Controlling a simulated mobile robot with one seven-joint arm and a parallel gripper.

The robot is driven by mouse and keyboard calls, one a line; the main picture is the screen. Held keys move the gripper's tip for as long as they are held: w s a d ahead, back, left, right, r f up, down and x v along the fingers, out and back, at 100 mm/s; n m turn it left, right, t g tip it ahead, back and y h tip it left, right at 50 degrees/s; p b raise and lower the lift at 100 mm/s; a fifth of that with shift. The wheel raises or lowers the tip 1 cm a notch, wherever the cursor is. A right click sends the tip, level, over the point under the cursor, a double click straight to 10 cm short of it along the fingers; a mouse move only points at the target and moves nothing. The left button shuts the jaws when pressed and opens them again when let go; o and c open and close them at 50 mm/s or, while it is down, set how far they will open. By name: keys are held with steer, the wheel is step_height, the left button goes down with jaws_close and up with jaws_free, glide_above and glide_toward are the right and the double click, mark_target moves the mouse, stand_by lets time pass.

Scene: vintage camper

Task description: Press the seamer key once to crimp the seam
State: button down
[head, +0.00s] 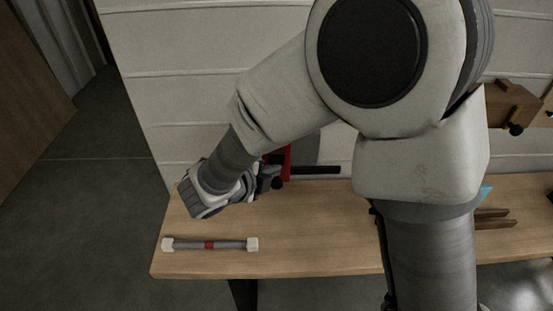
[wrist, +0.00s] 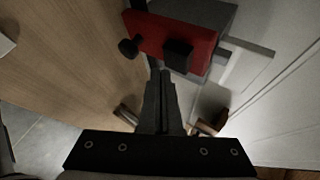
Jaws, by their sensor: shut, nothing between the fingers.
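A red seamer body (wrist: 150,33) with a grey block behind it shows at the top of the wrist view. A black block-like key (wrist: 178,56) stands out from its red face, and a dark round knob (wrist: 128,47) sits at its left. In the head view only part of the red body (head: 287,158) shows behind my arm. My gripper (wrist: 162,73) is shut and empty. Its fingertips are just below and left of the black key in the wrist view; I cannot tell whether they touch. My gripper (head: 268,181) is beside the red body in the head view.
A grey bar with white ends and a red band (head: 208,245) lies at the front left of the wooden bench (head: 310,240). A dark rod (head: 315,170) juts right by the seamer. A wooden block with a dark knob (head: 510,103) is at the right. The bench's front middle is clear.

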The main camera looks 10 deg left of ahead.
steer(key=s, duration=0.2)
steer(key=s+d+p, duration=0.1)
steer(key=s, duration=0.1)
steer(key=shift+s, duration=0.4)
steer(key=shift+d, duration=0.1)
stand_by(0.4)
steer(key=s+d+r+m+g+h+p, duration=0.15)
steer(key=d+r+m, duration=0.25)
steer(key=d+m, duration=0.4)
steer(key=s+d+r+m+g, duration=0.1)
steer(key=d+r+m+g, duration=0.25)
steer(key=d+m, duration=0.4)
steer(key=s+d+r+m+g+h+p, duration=0.15)
steer(key=d+r+m, duration=0.3)
steer(key=m, duration=0.55)
steer(key=s+d+r+m+y, duration=0.2)
steer(key=s+r+m+y, duration=0.1)
steer(key=m, duration=1)
steer(key=s+d+r+m+t+y+p, duration=0.1)
steer(key=s+r+m+y, duration=0.3)
steer(key=m, duration=0.8)
steer(key=shift+s+d+r+m, duration=0.25)
steer(key=shift+d+r+m, duration=0.1)
steer(key=shift+d, duration=0.15)
